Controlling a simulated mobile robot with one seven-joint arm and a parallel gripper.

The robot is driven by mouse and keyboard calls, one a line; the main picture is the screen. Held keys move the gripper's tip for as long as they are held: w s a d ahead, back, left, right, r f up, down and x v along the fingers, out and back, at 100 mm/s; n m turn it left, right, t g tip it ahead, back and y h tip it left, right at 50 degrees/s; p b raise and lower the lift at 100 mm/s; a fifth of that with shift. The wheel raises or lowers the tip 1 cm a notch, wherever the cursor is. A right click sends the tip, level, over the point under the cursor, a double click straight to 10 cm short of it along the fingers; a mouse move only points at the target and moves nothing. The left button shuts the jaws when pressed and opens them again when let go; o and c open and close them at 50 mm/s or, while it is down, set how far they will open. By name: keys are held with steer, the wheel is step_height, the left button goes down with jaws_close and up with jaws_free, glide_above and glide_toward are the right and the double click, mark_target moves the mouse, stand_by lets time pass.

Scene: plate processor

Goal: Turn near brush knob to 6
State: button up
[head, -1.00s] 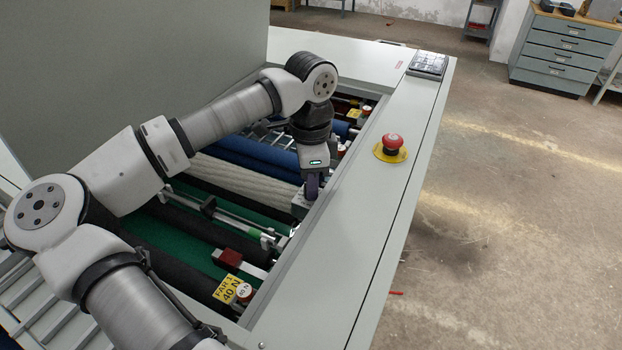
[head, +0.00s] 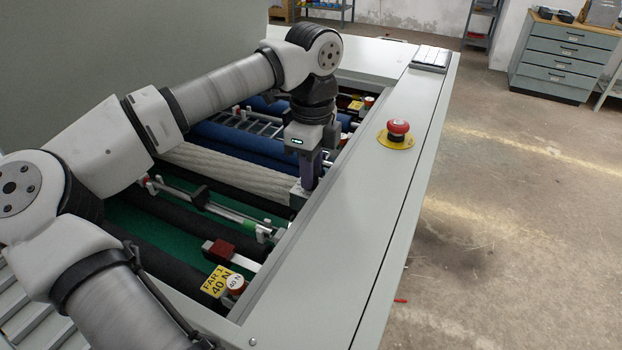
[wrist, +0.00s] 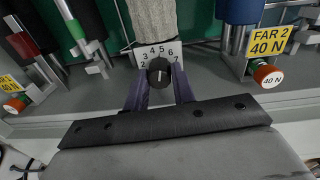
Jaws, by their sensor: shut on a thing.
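A black round knob (wrist: 159,73) with a white pointer line sits in the wrist view on a white dial plate (wrist: 147,57) numbered 2 to 7. The pointer aims up, at about 5. My gripper (wrist: 159,80) has its two purple fingers on either side of the knob and is shut on it. In the head view my gripper (head: 309,184) reaches down inside the machine at the end of a cream brush roller (head: 235,172); the knob itself is hidden there.
A yellow FAR 2 40 N label (wrist: 270,38) and a red-and-white knob (wrist: 267,75) stand right of the dial. A FAR 1 label (head: 216,282) lies nearer in the head view. The machine's side rail (head: 335,220) runs close beside my gripper; an emergency stop (head: 398,127) sits on it.

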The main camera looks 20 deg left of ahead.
steer(key=m+b, duration=0.2)
steer(key=m, duration=0.3)
steer(key=shift+m+b, duration=0.3)
steer(key=shift+b, duration=0.05)
stand_by(0.5)
steer(key=o, duration=0.7)
steer(key=shift+r, duration=0.15)
step_height(320, 180, up, 14)
steer(key=p, duration=0.9)
steer(key=shift+w+d+f, duration=0.15)
steer(key=shift+w+f, duration=0.05)
